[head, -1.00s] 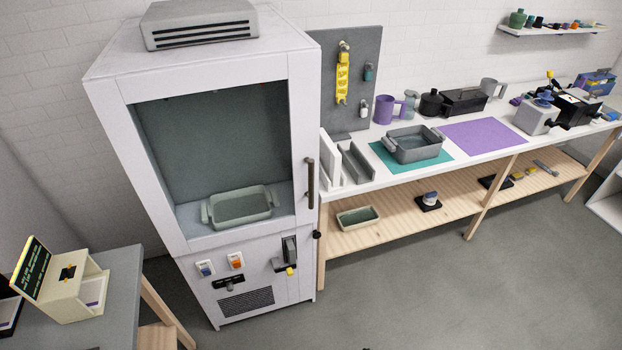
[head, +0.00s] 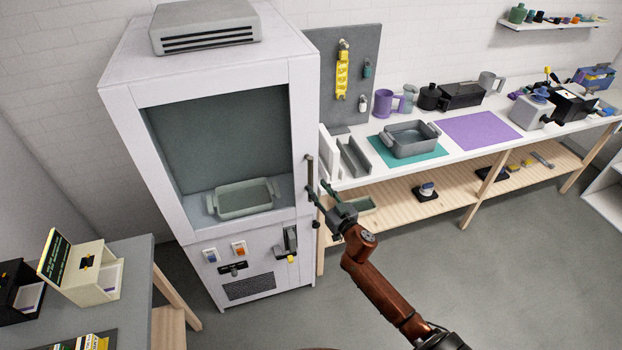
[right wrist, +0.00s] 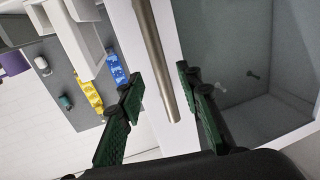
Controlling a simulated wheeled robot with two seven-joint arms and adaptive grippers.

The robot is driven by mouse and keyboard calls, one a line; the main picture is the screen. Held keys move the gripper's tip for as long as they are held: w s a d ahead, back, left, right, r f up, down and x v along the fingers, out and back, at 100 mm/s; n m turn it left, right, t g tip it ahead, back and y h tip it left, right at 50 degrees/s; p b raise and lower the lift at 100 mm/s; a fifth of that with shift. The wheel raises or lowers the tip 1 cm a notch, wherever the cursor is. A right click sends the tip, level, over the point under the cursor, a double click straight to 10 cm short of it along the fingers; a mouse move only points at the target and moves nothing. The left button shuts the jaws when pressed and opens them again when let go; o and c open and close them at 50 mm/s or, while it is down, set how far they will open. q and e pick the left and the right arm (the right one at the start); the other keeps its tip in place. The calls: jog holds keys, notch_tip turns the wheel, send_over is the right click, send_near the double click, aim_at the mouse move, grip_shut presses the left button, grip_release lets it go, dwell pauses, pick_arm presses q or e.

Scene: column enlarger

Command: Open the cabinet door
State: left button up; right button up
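The tall white cabinet (head: 230,270) stands left of centre in the head view. Its door (head: 303,130) has a white frame around a large window and looks shut. A dark vertical bar handle (head: 309,172) is on the door's right edge. It shows as a grey-brown bar in the right wrist view (right wrist: 155,40). My right gripper (head: 317,193) is at the lower part of the handle. In the right wrist view its green fingers (right wrist: 160,77) are open on either side of the bar, with gaps visible. My left gripper is out of view.
Through the window a pale green tray (head: 245,200) shows inside the cabinet. A white workbench (head: 350,183) with trays and mugs stands close on the right. A grey table (head: 140,262) is at the lower left. The floor in front is clear.

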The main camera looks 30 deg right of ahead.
aim_at(312, 181)
jog(key=w, duration=0.6)
jog(key=shift+d+f, duration=0.1)
jog(key=shift+c, duration=0.2)
grip_shut()
dwell(0.4)
